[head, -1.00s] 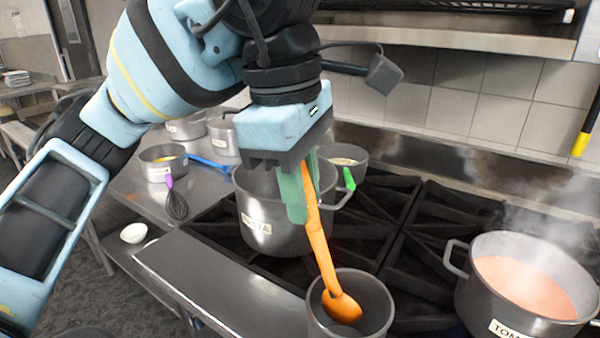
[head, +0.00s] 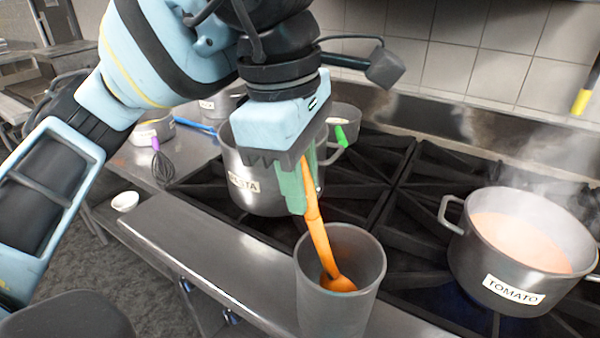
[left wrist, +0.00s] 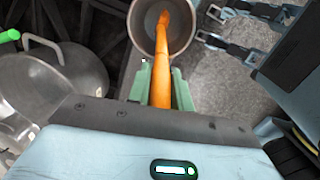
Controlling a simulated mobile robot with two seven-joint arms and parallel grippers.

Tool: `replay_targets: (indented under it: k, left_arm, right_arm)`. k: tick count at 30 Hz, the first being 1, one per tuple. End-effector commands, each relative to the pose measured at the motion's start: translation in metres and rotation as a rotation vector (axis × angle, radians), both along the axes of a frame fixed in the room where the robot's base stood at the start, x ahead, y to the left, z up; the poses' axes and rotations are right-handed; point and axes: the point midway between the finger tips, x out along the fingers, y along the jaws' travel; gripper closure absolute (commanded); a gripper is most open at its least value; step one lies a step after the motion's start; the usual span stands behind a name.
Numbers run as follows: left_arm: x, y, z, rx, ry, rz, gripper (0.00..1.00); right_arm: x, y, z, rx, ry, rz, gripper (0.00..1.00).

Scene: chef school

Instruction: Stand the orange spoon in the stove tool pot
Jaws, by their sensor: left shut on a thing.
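The orange spoon (head: 319,238) hangs bowl-down from my left gripper (head: 297,190), which is shut on its handle. The spoon's bowl and lower handle are inside the mouth of the grey metal tool pot (head: 340,285) at the front of the stove. The spoon tilts slightly, and its bowl shows against the pot's inside; whether it touches the bottom cannot be told. In the left wrist view the orange handle (left wrist: 161,75) runs from between the green fingers into the round pot (left wrist: 149,38). My right gripper is not in view.
A pot labelled TOMATO (head: 516,285) steams on the right of the stove. A large pot labelled PASTA (head: 243,183) stands just behind my left gripper. A purple-handled whisk (head: 160,165) and a small white bowl (head: 125,201) are at the left. Black burner grates (head: 375,215) lie between the pots.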

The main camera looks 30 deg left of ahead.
Motion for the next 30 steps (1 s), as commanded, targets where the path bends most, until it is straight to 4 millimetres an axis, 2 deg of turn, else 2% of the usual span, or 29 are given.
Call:
replay_targets:
  k: [5,6,11,19,22,30]
  left_arm:
    - [0.0,0.0,0.0,0.0,0.0,0.0,1.0]
    - [0.0,0.0,0.0,0.0,0.0,0.0,0.74]
    - [0.0,0.0,0.0,0.0,0.0,0.0,0.53]
    - [0.0,0.0,0.001,0.0,0.0,0.0,0.53]
    - [0.0,0.0,0.007,-0.001,0.0,0.0,0.53]
    - [-0.005,0.004,0.05,-0.001,-0.005,0.0,0.53]
  right_arm:
    - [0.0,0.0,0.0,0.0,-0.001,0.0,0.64]
    - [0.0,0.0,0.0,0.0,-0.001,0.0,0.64]
    - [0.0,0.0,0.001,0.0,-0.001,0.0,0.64]
    - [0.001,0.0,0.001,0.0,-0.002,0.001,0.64]
    - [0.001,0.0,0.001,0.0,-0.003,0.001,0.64]
    - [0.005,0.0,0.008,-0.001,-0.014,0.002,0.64]
